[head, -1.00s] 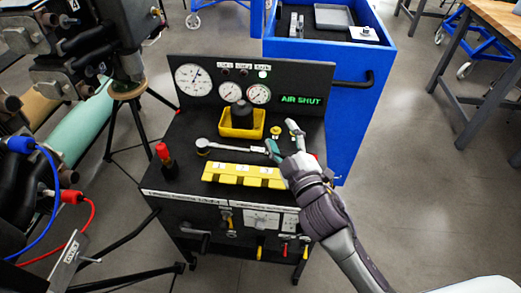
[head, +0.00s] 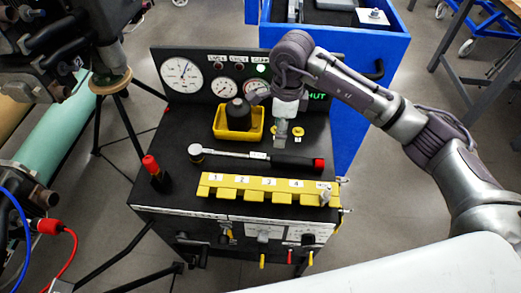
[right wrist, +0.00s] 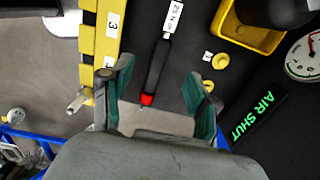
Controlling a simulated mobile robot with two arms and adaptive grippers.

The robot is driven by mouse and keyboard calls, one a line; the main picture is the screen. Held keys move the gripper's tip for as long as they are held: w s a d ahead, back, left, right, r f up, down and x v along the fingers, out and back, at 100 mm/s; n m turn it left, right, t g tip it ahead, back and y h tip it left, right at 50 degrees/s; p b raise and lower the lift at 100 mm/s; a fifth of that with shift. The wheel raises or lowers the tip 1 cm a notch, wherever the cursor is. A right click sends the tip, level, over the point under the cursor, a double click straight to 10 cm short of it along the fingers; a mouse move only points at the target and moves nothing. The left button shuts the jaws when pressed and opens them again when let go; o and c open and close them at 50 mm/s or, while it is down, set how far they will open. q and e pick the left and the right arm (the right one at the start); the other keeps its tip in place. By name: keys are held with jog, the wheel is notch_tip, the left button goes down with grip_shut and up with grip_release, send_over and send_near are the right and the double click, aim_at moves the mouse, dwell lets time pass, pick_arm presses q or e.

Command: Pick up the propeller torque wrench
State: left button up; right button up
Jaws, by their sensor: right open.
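The torque wrench (head: 235,154) lies flat across the black top of the stand, its round ratchet head at the left and its black handle with a red end at the right. My right gripper (head: 281,138) points down above the handle. In the right wrist view the right gripper (right wrist: 157,68) is open, and the wrench handle (right wrist: 157,66) with its red end shows between the two green-padded fingers. I see no contact with it. A white label reading 25 N m sits beyond the handle. My left gripper is out of view.
A yellow numbered block (head: 255,190) lies just in front of the wrench. A yellow bin (head: 257,124) with a dark part stands behind it, before the gauge panel (head: 200,65). A red-capped black item (head: 153,170) stands at left. Small yellow pieces (head: 298,134) lie behind the handle.

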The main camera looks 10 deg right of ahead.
aim_at(280, 157)
jog(key=shift+h, duration=0.3)
jog(key=f, duration=0.2)
jog(key=f+p, duration=0.1)
jog(key=f, duration=0.2)
jog(key=d+f, duration=0.1)
jog(key=f, duration=0.1)
jog(key=shift+d+f+p, duration=0.1)
jog(key=shift+f+p, duration=0.2)
jog(key=shift+f, duration=0.1)
jog(key=shift+f+p, duration=0.3)
jog(key=shift+f, duration=0.2)
notch_tip(280, 157, down, 4)
jog(key=shift+r+p, duration=0.15)
jog(key=shift+p, duration=0.5)
jog(key=shift+w+f, duration=0.1)
jog(key=shift+f, duration=0.3)
grip_shut()
jog(key=shift+r, duration=0.1)
